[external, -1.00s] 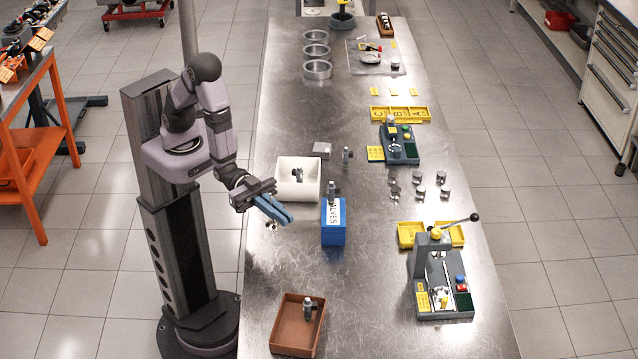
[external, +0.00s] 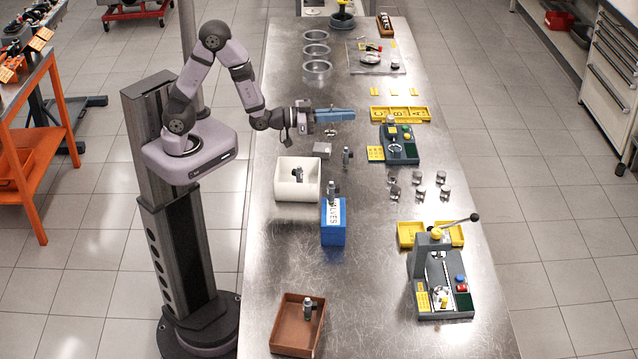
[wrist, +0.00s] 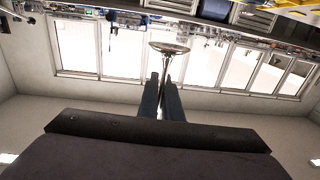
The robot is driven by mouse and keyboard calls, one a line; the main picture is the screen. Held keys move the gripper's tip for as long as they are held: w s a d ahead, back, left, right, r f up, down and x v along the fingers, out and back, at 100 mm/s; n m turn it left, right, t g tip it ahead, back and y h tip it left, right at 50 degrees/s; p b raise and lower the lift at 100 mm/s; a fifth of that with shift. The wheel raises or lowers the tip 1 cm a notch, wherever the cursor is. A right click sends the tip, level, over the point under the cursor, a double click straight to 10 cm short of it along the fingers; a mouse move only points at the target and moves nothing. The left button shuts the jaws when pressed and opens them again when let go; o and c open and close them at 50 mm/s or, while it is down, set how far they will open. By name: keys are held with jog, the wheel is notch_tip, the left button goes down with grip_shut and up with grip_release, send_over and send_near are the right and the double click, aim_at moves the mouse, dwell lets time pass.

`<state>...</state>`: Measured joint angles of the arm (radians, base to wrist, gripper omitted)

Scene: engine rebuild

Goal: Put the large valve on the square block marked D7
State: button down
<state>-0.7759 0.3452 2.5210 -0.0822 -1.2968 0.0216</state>
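My gripper (external: 336,115) has blue fingers and points to the right over the bench in the external view. In the wrist view its two fingers (wrist: 161,100) are close together on the stem of a metal valve (wrist: 170,47), whose round, flat head shows just beyond the fingertips. In the external view a small shiny part of the valve (external: 331,132) shows below the fingers. A small grey square block (external: 322,149) lies on the bench below my gripper, beside the white bin. No marking on it is readable, so I cannot confirm D7.
A white bin (external: 283,190) and a blue box labelled VALVES (external: 333,235) stand nearby. A small upright part (external: 347,158) is right of the block. A grey and yellow fixture (external: 401,151) is further right. A brown tray (external: 282,335) sits at the near end.

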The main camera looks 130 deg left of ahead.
jog(key=s+a+n+g+y, duration=0.35)
jog(key=s+a, duration=0.25)
jog(key=s, duration=0.2)
notch_tip(320, 180, down, 8)
jog(key=s+a+n+g, duration=0.1)
jog(key=s+g, duration=0.1)
jog(key=shift+s+g, duration=0.35)
jog(key=shift+s, duration=0.05)
notch_tip(320, 180, down, 4)
jog(key=shift+r+p, duration=0.25)
jog(key=shift+p, duration=0.25)
jog(key=shift+f+b, duration=0.4)
jog(key=shift+b, duration=0.05)
